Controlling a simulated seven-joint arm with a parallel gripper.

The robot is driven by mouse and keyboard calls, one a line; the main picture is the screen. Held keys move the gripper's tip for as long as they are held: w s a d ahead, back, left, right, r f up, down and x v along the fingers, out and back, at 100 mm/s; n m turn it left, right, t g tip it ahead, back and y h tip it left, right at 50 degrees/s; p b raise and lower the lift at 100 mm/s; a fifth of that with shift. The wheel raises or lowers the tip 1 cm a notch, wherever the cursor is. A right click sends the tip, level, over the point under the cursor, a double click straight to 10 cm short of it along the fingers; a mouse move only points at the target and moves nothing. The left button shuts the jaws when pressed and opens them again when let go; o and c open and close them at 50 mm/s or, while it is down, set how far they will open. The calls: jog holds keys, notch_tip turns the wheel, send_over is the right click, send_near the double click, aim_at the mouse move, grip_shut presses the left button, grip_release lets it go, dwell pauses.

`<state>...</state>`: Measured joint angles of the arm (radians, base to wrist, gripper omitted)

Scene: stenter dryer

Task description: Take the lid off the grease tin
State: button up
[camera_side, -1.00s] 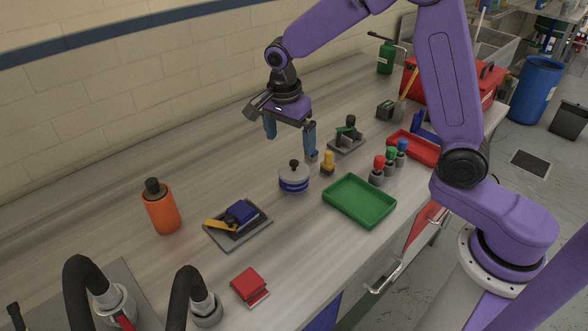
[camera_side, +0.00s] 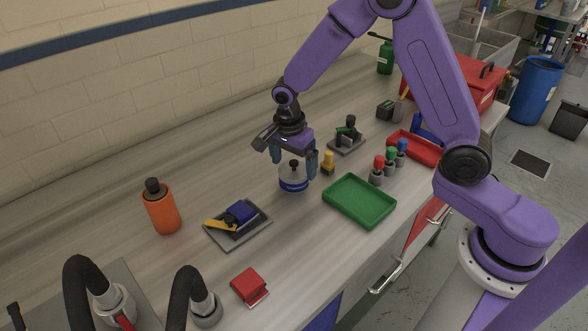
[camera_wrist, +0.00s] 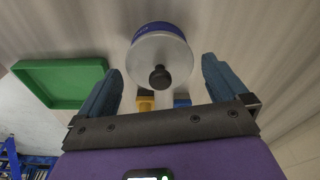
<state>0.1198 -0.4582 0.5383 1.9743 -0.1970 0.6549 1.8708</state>
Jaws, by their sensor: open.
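The grease tin (camera_side: 293,186) is a short round tin with a blue band, standing upright on the bench. Its pale lid (camera_side: 288,171) with a black knob (camera_side: 294,163) is on top; the tin (camera_wrist: 158,30), lid (camera_wrist: 146,66) and knob (camera_wrist: 160,78) also show in the wrist view. My gripper (camera_side: 295,165) is open and empty, just above the tin, with its blue fingers on either side of the lid. In the wrist view the knob lies between the fingers of my gripper (camera_wrist: 160,88), apart from both.
A green tray (camera_side: 359,201) is to the right of the tin. A yellow-topped piece (camera_side: 328,163) stands close behind the right finger. A grey plate with a blue block (camera_side: 240,213) and an orange bottle (camera_side: 161,207) are to the left.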

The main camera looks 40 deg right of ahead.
jog(key=c, duration=0.9)
jog(key=shift+r, duration=0.1)
